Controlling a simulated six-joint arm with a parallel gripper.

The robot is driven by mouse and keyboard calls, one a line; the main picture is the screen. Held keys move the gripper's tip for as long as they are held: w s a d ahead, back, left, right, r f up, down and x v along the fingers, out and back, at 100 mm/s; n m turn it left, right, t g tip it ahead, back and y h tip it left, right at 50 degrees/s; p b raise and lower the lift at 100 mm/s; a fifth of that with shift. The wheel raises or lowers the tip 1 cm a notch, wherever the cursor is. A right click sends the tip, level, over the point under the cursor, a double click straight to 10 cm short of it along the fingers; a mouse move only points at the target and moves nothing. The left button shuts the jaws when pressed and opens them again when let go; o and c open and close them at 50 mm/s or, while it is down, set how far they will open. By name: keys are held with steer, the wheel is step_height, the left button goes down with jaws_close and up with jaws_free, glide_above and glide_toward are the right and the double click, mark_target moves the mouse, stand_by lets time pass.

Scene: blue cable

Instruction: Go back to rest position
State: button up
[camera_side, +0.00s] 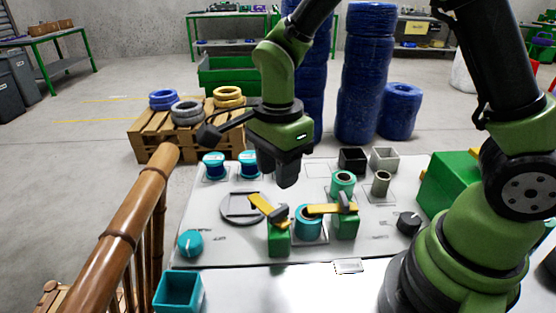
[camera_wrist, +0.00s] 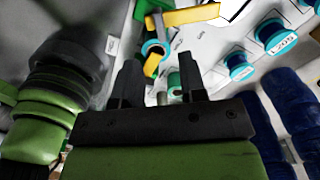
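My gripper (camera_side: 279,172) hangs above the middle of the white work table (camera_side: 215,235), pointing down, clear of the parts below. In the wrist view my gripper (camera_wrist: 158,75) shows its two dark fingers apart, with nothing held between them. A teal and dark blue spool (camera_side: 308,222) sits at the front of the table between two green stands with yellow arms (camera_side: 278,238). Two blue cable spools (camera_side: 214,166) stand at the table's back left; they also show at the upper right of the wrist view (camera_wrist: 270,36).
A teal cylinder (camera_side: 343,184), a grey cylinder (camera_side: 381,183) and two small square boxes (camera_side: 368,158) stand right of my gripper. A green box (camera_side: 450,185) is at the right edge. A brown railing (camera_side: 130,225) runs along the left. A teal bin (camera_side: 178,292) is at front left.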

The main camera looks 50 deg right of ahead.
steer(key=shift+r, duration=0.7)
steer(key=shift+r, duration=0.1)
steer(key=s+d+r+n+t+y, duration=0.1)
steer(key=s+r+n+t, duration=0.2)
steer(key=s+r+n, duration=0.4)
steer(key=s+d+r+n+t+y, duration=0.1)
steer(key=s+d+r+n+t, duration=0.1)
steer(key=s+r+n+t, duration=0.2)
step_height(320, 180, up, 3)
steer(key=s+n, duration=0.2)
steer(key=n, duration=0.2)
steer(key=shift+s+d+f+n, duration=0.15)
steer(key=shift+s+d+n, duration=0.1)
steer(key=shift+s+n, duration=0.15)
